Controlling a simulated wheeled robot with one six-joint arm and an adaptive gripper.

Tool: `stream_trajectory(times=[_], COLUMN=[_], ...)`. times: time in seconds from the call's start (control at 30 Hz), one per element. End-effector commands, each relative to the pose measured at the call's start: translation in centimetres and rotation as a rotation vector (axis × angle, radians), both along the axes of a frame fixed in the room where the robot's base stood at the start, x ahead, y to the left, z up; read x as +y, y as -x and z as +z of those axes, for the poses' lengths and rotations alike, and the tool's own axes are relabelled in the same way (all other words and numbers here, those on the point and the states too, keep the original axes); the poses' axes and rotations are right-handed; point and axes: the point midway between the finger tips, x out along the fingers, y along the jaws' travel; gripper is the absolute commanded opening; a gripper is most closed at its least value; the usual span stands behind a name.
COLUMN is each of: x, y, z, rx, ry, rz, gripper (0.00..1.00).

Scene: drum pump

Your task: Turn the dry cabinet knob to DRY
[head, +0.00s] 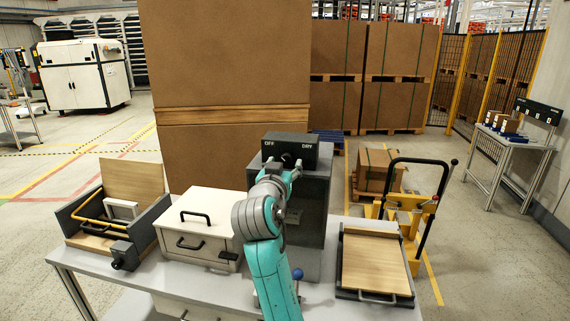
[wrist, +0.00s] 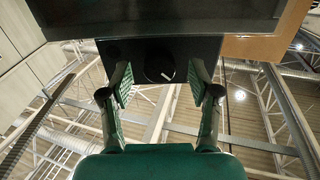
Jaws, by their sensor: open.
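The dark grey dry cabinet (head: 316,205) stands on the table, with a black control box (head: 299,145) on top marked OFF at left and DRY at right. Its round black knob (wrist: 160,66) has a short white mark and shows in the wrist view. In the head view the knob is mostly hidden behind my gripper (head: 287,166). In the wrist view my gripper (wrist: 159,82) is open, with one finger on each side of the knob and gaps between. I cannot tell which label the mark points to.
A white drawer box (head: 205,215) and an open grey tray with a yellow handle (head: 95,210) stand left of the cabinet. A wooden-topped panel with a handle (head: 375,262) lies at right. Tall cardboard boxes (head: 225,60) rise behind.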

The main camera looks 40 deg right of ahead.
Motion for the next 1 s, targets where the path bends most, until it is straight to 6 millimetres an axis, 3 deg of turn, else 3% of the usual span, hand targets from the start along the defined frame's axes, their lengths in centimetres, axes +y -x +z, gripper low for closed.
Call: stream_trajectory(times=[0.2, 0.47, 0.5, 0.73, 1.0], x=[-1.17, -1.27, -1.27, -1.26, -1.25], y=[-0.95, -1.03, -1.01, -1.0, -1.0], z=[0.02, 0.0, 0.0, -0.01, -0.01], rx=[-0.001, -0.001, -0.001, -0.001, -0.014], ry=[-0.001, -0.001, -0.001, -0.001, -0.011], rz=[0.001, 0.001, 0.001, 0.001, 0.001], gripper=[0.62, 0.62, 0.59, 0.02, 0.02])
